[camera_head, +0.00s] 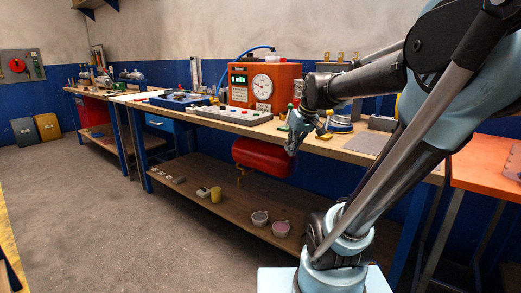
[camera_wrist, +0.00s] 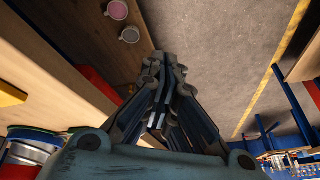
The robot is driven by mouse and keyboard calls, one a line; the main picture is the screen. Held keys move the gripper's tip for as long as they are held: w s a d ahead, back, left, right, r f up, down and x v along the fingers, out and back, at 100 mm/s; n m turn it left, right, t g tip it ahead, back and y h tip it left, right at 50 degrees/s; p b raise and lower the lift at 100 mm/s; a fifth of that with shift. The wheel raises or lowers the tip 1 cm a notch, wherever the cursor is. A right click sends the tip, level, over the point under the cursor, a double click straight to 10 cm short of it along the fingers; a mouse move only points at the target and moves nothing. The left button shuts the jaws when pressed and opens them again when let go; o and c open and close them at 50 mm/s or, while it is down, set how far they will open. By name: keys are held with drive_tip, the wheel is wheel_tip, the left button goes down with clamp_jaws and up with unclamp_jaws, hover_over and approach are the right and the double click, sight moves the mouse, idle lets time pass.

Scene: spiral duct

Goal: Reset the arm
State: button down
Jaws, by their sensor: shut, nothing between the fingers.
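My gripper (camera_head: 293,142) hangs at the front edge of the workbench in the head view, pointing down in front of the red tank. In the wrist view my gripper (camera_wrist: 160,65) has its fingers together and empty, with the floor and the lower shelf beyond them. My arm reaches across the right side of the head view, bent at a high elbow. Nothing touches the fingertips that I can see.
The workbench (camera_head: 335,150) carries an orange box with a round gauge (camera_head: 262,87) and a grey button panel (camera_head: 233,115). A red tank (camera_head: 262,157) hangs below. The lower shelf (camera_head: 235,215) holds cups. An orange table (camera_head: 487,170) stands right. Floor at left is clear.

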drive_tip(key=s+d+f+m+h, duration=0.1)
drive_tip(key=s+d+f, duration=0.1)
drive_tip(key=s+f, duration=0.3)
drive_tip(key=s+d+f+m+g+h, duration=0.1)
drive_tip(key=s+d+f+m, duration=0.1)
drive_tip(key=s+f, duration=0.4)
drive_tip(key=s+d+f+m, duration=0.1)
drive_tip(key=s+d+f, duration=0.2)
drive_tip(key=s+f, duration=0.2)
drive_tip(key=shift+s+d+f+h, duration=0.15)
drive_tip(key=shift+s+d+h, duration=0.25)
drive_tip(key=shift+s, duration=0.65)
drive_tip(key=shift+w+f+g, duration=0.2)
drive_tip(key=shift+w+g, duration=0.1)
drive_tip(key=shift+w, duration=0.2)
